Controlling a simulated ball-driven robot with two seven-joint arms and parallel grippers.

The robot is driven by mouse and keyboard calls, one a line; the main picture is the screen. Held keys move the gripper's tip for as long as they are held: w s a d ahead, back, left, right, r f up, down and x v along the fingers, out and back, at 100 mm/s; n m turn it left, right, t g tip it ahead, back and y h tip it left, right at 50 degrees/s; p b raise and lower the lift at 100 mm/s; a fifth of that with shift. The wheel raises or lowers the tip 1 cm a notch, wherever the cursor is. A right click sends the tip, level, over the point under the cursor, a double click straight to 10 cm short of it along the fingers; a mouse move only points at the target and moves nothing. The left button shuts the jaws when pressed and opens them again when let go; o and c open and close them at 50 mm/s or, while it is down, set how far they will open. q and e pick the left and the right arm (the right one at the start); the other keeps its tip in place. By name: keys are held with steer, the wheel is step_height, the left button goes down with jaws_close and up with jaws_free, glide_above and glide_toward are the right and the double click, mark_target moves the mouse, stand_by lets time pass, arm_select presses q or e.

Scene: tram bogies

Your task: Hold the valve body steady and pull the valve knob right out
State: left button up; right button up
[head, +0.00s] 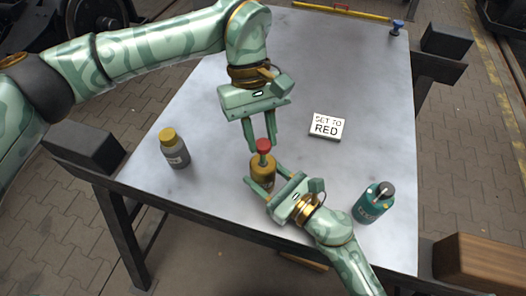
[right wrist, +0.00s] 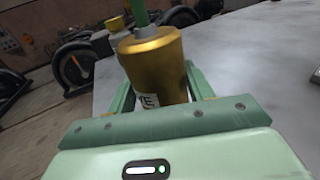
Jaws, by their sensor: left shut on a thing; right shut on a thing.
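The valve body (head: 262,173) is a brass-coloured cylinder standing near the front middle of the table. It also shows in the right wrist view (right wrist: 156,66), with a grey collar on top and part of a white label. The red valve knob (head: 263,145) is directly above the body, with a short stem under it. My left gripper (head: 261,142) comes from above and is shut on the knob. My right gripper (head: 264,178) comes from the front right and is shut on the body. I cannot tell how far the stem sits in the body.
A grey bottle with a yellow cap (head: 175,152) stands to the left. A teal canister (head: 373,203) stands at the right, near my right arm. A white sign reading "SET TO RED" (head: 327,126) is right of centre. A small blue object (head: 397,27) is at the far right corner.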

stand_by(0.3)
arm_select(q)
steer(key=o, duration=1)
steer(key=shift+r, duration=0.15)
steer(key=v, duration=1.2)
arm_select(e)
steer(key=o, duration=1.1)
steer(key=v, duration=1.2)
steer(key=shift+s, duration=0.1)
